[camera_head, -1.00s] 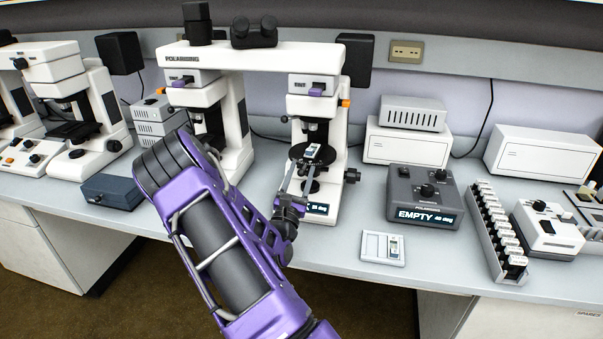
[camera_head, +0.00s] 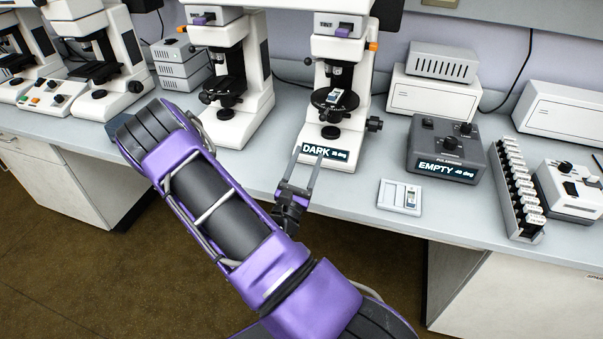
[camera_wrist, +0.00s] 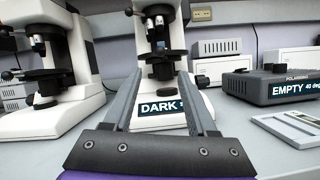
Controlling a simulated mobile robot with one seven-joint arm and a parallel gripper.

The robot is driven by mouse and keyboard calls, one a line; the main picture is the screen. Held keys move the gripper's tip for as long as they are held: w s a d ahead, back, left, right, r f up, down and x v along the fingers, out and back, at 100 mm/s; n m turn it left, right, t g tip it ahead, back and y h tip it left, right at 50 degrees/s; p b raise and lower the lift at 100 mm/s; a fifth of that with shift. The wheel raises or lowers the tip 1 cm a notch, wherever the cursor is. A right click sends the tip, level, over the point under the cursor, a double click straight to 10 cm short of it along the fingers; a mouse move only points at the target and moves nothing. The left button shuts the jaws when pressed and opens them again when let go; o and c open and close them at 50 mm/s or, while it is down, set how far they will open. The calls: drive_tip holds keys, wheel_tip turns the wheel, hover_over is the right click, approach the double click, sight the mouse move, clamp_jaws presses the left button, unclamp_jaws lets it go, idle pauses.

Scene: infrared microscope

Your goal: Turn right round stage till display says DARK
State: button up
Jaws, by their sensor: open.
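The right round stage (camera_head: 324,99) is a black disc on the white right microscope, with a slide (camera_head: 335,97) lying on it. The display (camera_head: 326,151) on that microscope's base reads DARK, with a small degree figure after it that I cannot read surely. It also reads DARK in the wrist view (camera_wrist: 160,108). My gripper (camera_head: 305,166) is open and empty, in front of the base and below the stage, apart from the stage. In the wrist view its two fingers stand apart on either side of the display (camera_wrist: 163,88).
A dark control box (camera_head: 446,150) reading EMPTY stands to the right, with a white slide tray (camera_head: 391,198) in front of it. A rack of several pieces (camera_head: 518,190) is farther right. The left round stage (camera_head: 224,86) is on the neighbouring microscope. The front bench edge is clear.

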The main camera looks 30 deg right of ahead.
drive_tip(key=shift+v, duration=2.1)
drive_tip(key=shift+r, duration=0.1)
